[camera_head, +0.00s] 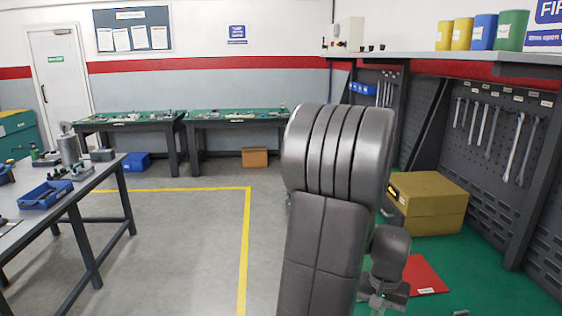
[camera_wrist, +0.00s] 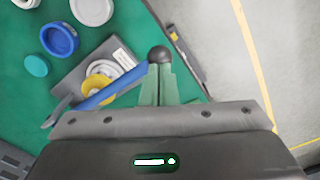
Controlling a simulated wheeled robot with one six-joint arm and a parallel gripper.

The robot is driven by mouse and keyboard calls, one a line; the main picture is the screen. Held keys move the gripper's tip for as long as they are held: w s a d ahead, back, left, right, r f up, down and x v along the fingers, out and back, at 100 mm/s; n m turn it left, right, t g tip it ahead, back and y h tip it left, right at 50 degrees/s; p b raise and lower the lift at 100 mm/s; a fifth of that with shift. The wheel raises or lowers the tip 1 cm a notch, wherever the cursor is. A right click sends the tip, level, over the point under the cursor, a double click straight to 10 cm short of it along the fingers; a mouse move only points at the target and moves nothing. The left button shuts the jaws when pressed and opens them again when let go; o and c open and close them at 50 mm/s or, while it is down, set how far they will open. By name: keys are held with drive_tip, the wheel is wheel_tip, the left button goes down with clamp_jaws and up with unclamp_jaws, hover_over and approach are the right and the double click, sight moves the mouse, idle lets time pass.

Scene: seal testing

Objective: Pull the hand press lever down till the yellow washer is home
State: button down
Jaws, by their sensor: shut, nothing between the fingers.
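In the wrist view, my gripper (camera_wrist: 160,68) has its green fingers together, with nothing seen between them. Its tips are right at the dark ball knob (camera_wrist: 159,54) of the hand press lever; I cannot tell whether they touch. The blue lever arm (camera_wrist: 108,90) runs from the knob down to the left. The yellow washer (camera_wrist: 94,86) shows partly beside the lever arm, which covers some of it. A white ring (camera_wrist: 117,66) lies just beyond the washer. How far the washer is seated cannot be told. The head view does not show the press.
A blue round cup (camera_wrist: 60,40), a teal disc (camera_wrist: 36,66) and a grey round part (camera_wrist: 93,8) are on the green surface. In the head view, a yellow box (camera_head: 430,205) and a red mat (camera_head: 425,275) are at right.

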wheel_tip(320, 180, up, 8)
drive_tip(key=p, duration=0.5)
drive_tip(key=shift+f, duration=0.2)
wheel_tip(320, 180, down, 9)
drive_tip(key=b, duration=0.6)
drive_tip(key=shift+r, duration=0.1)
drive_tip(key=shift+r, duration=0.2)
idle(0.4)
wheel_tip(320, 180, up, 9)
drive_tip(key=p, duration=0.7)
wheel_tip(320, 180, down, 10)
drive_tip(key=b, duration=0.8)
drive_tip(key=shift+f, duration=0.1)
wheel_tip(320, 180, up, 10)
drive_tip(key=p, duration=0.8)
drive_tip(key=shift+d, duration=0.3)
